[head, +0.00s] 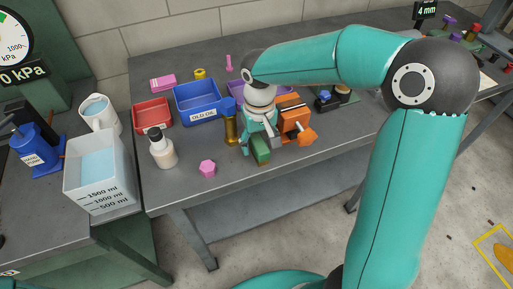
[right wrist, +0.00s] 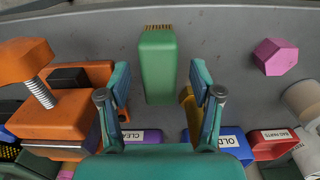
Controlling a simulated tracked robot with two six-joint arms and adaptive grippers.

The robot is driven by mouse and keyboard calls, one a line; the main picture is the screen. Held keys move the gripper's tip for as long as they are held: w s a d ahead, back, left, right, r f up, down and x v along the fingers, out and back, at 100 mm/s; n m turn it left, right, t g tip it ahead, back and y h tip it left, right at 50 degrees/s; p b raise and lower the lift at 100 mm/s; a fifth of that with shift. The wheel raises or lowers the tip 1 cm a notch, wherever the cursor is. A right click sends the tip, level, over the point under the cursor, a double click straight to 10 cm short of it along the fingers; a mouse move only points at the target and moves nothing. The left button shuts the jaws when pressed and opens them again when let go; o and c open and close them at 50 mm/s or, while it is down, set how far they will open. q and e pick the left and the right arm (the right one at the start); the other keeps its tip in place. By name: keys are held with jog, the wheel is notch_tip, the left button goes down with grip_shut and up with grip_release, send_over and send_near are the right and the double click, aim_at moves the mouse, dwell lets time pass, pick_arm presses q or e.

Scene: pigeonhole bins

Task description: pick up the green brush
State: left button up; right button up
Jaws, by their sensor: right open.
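The green brush (head: 261,152) lies on the grey workbench near its front edge. In the right wrist view the brush (right wrist: 157,65) points away from me, with tan bristles at its far end. My right gripper (head: 259,133) is above the bench at the brush and partly covers it in the head view. In the right wrist view the gripper (right wrist: 160,88) is open, with one finger to each side of the brush's near end. Both fingers look apart from it. My left gripper is not in view.
An orange vise (head: 295,118) stands close right of the gripper, and a brass cylinder (head: 231,128) close left. A pink hexagonal piece (head: 208,168) and a white bottle (head: 162,150) are further left. Red (head: 153,114) and blue (head: 197,100) bins stand behind.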

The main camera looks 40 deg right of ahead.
aim_at(259, 142)
jog(key=shift+f, duration=1.45)
grip_shut()
jog(key=shift+r, duration=0.1)
notch_tip(259, 142, up, 20)
jog(key=p, duration=0.1)
